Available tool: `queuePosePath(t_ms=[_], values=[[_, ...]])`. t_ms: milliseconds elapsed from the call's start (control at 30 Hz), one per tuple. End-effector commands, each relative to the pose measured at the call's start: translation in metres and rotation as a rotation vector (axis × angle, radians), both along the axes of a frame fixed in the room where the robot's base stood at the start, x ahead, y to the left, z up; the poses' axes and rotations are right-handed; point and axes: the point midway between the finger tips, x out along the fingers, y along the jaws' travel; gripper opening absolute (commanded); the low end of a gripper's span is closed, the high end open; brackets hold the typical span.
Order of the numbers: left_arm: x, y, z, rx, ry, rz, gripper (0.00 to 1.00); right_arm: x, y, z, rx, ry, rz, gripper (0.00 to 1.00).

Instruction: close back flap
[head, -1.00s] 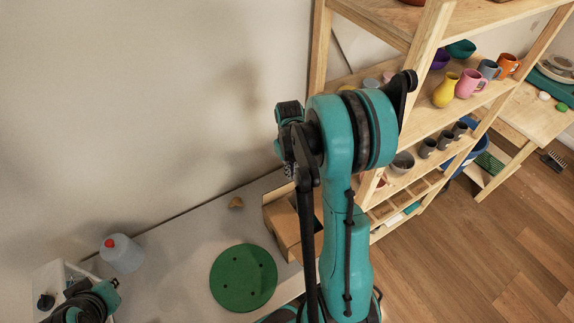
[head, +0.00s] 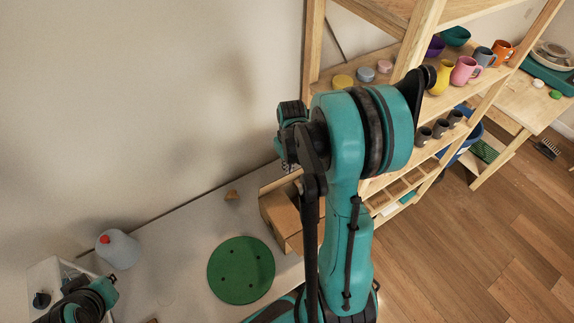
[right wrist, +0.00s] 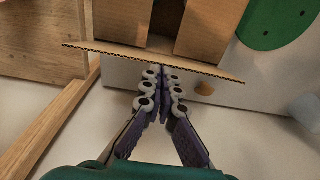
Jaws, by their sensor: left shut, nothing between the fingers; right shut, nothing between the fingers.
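An open cardboard box (head: 280,217) stands on the grey table, partly hidden behind my right arm in the head view. In the right wrist view, one flap (right wrist: 105,50) shows nearly edge-on as a long corrugated strip across the box's near side. Two other flaps, on the left (right wrist: 133,18) and right (right wrist: 208,28), flank the dark opening. My right gripper (right wrist: 164,76) is shut and empty, its tips at the strip's edge; I cannot tell whether they touch. It is hidden in the head view. My left arm shows at the lower left, but its fingers do not show.
A green disc (head: 240,270) lies left of the box. A small brown cone (head: 232,195) and a red-capped bottle (head: 118,250) stand near the wall. A wooden shelf (head: 312,60) with mugs and bowls rises close behind and right of the box.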

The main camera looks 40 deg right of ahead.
Motion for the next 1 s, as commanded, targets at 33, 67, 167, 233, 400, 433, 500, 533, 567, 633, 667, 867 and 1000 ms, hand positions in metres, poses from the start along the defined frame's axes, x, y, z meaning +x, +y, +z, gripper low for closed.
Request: queuePosePath(t_ms=[33,67,167,233,400,433,500,533,567,633,667,867,1000], values=[[0.000,0.000,-0.003,0.000,0.000,0.000,0.00,-0.004,0.000,-0.002,-0.003,-0.021,-0.002,0.00],[0.000,0.000,-0.004,0.000,0.000,0.000,0.00,-0.006,0.000,-0.002,-0.005,-0.036,-0.002,0.00],[0.000,0.000,-0.009,0.000,0.000,0.000,0.00,-0.014,0.001,-0.004,-0.013,-0.099,-0.003,0.00],[0.000,0.000,-0.015,0.000,0.000,0.000,0.00,-0.021,0.002,-0.007,-0.020,-0.158,-0.004,0.00],[0.000,0.000,-0.032,0.000,0.000,0.000,0.00,-0.039,0.004,-0.016,-0.041,-0.317,-0.006,0.00],[0.000,0.000,-0.035,0.000,0.000,0.000,0.00,-0.041,0.004,-0.017,-0.045,-0.346,-0.006,0.00],[0.000,0.000,-0.042,0.000,0.000,0.000,0.00,-0.047,0.005,-0.021,-0.053,-0.413,-0.007,0.00],[0.000,0.000,-0.045,0.000,0.000,0.000,0.00,-0.050,0.005,-0.023,-0.058,-0.440,-0.007,0.00],[0.000,0.000,-0.048,0.000,0.000,0.000,0.00,-0.052,0.005,-0.025,-0.061,-0.469,-0.007,0.00],[0.000,0.000,-0.055,0.000,0.000,0.000,0.00,-0.057,0.006,-0.029,-0.069,-0.529,-0.006,0.00],[0.000,0.000,-0.058,0.000,0.000,0.000,0.00,-0.058,0.007,-0.031,-0.067,-0.524,-0.003,0.00],[0.000,0.000,-0.077,0.000,0.000,0.000,0.00,-0.068,0.008,-0.046,-0.066,-0.518,-0.001,0.00],[0.000,0.000,-0.089,0.000,0.000,0.000,0.00,-0.074,0.009,-0.058,-0.065,-0.518,-0.001,0.00]])
